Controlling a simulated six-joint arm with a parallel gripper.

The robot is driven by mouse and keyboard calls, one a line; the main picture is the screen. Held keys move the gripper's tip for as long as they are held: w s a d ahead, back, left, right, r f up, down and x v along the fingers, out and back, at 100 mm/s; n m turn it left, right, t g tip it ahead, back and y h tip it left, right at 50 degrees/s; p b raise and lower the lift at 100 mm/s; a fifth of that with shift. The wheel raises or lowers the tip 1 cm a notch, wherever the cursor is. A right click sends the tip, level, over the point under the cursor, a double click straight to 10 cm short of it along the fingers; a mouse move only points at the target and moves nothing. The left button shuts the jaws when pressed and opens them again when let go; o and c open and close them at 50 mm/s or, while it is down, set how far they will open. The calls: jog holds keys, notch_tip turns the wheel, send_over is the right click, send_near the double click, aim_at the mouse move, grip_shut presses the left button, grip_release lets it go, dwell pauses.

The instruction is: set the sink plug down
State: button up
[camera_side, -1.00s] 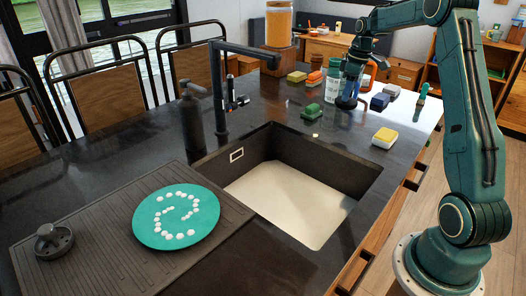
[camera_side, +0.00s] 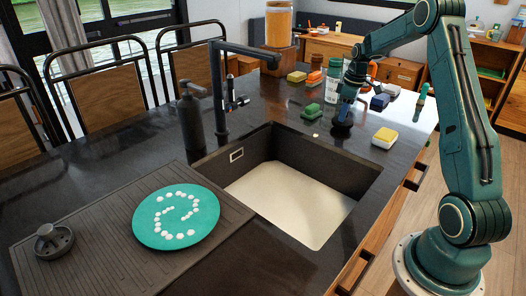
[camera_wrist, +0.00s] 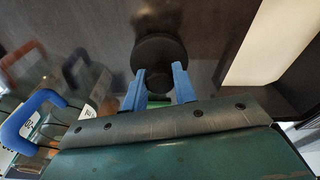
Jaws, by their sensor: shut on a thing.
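The sink plug is a dark round disc with a knob. In the wrist view the plug (camera_wrist: 160,50) sits between and just beyond my blue fingertips, which are shut on its knob. In the side view my gripper (camera_side: 346,108) is low over the black counter, behind the sink's far right corner. The plug (camera_side: 342,127) shows as a dark shape under the fingers, at or very close to the counter; I cannot tell whether it touches. The sink (camera_side: 268,140) is open, with a pale floor.
A yellow-and-white sponge (camera_side: 384,138) lies right of my gripper, and a green block (camera_side: 312,110) lies left. Several bottles and coloured blocks crowd behind. A black tap (camera_side: 221,95) stands left of the sink. A teal plate (camera_side: 176,217) and a dark strainer (camera_side: 54,241) rest on the drainboard.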

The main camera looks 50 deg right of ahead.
jog(key=shift+f, duration=0.3)
jog(key=shift+f, duration=0.15)
jog(key=o, duration=1)
jog(key=shift+c, duration=0.2)
notch_tip(320, 180, up, 12)
jog(key=s, duration=0.1)
jog(key=shift+s+d, duration=0.2)
jog(key=shift+a, duration=0.1)
